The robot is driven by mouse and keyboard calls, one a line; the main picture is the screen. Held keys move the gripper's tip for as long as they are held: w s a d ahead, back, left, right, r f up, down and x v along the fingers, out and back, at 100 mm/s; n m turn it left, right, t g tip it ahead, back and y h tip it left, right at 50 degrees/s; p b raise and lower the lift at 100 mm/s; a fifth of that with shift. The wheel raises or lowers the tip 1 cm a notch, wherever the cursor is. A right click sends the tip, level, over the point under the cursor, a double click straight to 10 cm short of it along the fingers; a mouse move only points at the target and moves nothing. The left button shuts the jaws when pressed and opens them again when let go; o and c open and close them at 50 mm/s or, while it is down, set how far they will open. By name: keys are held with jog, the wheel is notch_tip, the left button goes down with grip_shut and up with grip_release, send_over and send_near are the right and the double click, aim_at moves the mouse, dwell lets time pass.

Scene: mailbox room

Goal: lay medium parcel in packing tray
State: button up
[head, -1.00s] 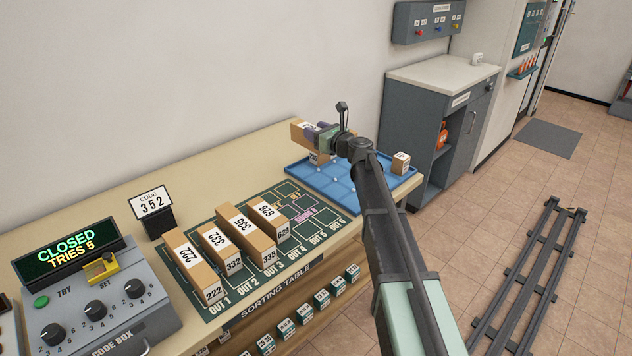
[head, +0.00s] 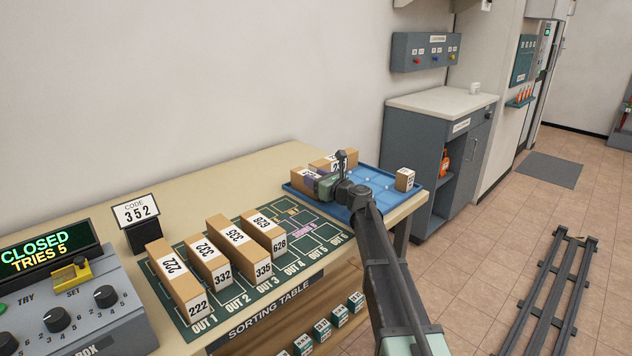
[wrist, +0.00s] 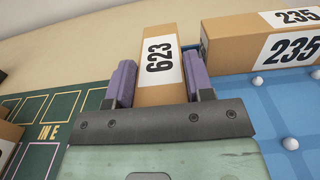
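The brown parcel marked 623 (wrist: 158,62) is between the two purple fingers of my gripper (wrist: 156,82), which are shut on its sides in the wrist view. In the head view this parcel (head: 303,180) is low at the left end of the blue packing tray (head: 372,181), and my gripper (head: 320,187) is around its near end. I cannot tell whether its underside touches the tray floor. A parcel marked 235 (wrist: 262,40) lies in the tray to the right of it, close beside it. A small parcel (head: 405,179) stands at the tray's right end.
Several parcels, such as 222 (head: 178,280) and 628 (head: 264,232), stand on the green sorting mat (head: 216,306) left of the tray. The tray's middle is bare, with small white knobs. A grey cabinet (head: 412,160) stands beyond the table's right end.

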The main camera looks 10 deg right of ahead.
jog(key=o, duration=0.5)
jog(key=shift+c, duration=0.2)
jog(key=shift+s+r+p, duration=0.1)
jog(key=shift+r+p, duration=0.15)
jog(key=shift+p, duration=0.05)
jog(key=v, duration=1.1)
jog(key=shift+s+d+f, duration=0.15)
jog(key=shift+s+d, duration=0.15)
